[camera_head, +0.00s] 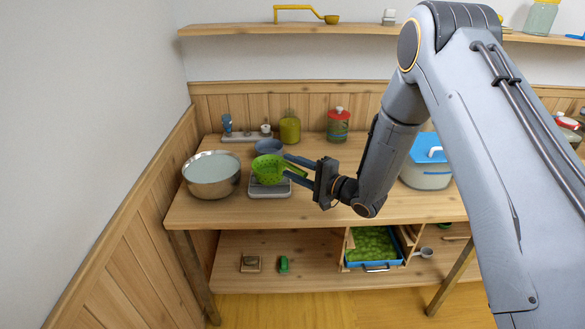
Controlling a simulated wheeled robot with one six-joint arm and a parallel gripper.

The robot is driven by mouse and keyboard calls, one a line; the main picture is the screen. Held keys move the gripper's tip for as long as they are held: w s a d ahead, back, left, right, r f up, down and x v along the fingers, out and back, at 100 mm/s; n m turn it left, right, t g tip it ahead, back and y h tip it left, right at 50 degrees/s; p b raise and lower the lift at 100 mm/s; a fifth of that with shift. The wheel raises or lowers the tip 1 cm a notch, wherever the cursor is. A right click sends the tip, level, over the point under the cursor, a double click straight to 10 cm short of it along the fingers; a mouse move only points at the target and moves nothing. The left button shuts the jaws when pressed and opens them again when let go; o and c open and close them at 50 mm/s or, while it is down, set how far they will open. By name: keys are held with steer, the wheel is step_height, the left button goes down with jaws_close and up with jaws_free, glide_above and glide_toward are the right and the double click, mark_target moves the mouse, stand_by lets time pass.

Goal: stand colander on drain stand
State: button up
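The green colander (267,168) is at the left of the worktop, directly above a low grey-white stand (270,190). I cannot tell whether the colander rests fully on it, because the colander hides the stand's top. The colander's handle points right, toward my gripper (296,171). The two dark fingers are spread apart, one behind the handle and one in front, with the handle between them. They do not look closed on it.
A large metal bowl (211,176) stands close left of the colander. A blue-grey bowl (269,146) is just behind it. A yellow-green jar (290,130) and a red-lidded jar (338,126) stand near the back wall. A blue-lidded pot (427,172) stands right, partly behind my arm.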

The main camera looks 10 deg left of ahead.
stand_by(0.4)
steer(key=p+v, duration=0.2)
steer(key=v, duration=0.6)
stand_by(1.5)
steer(key=b+v, duration=0.2)
steer(key=v, duration=0.5)
steer(key=shift+s+d, duration=0.3)
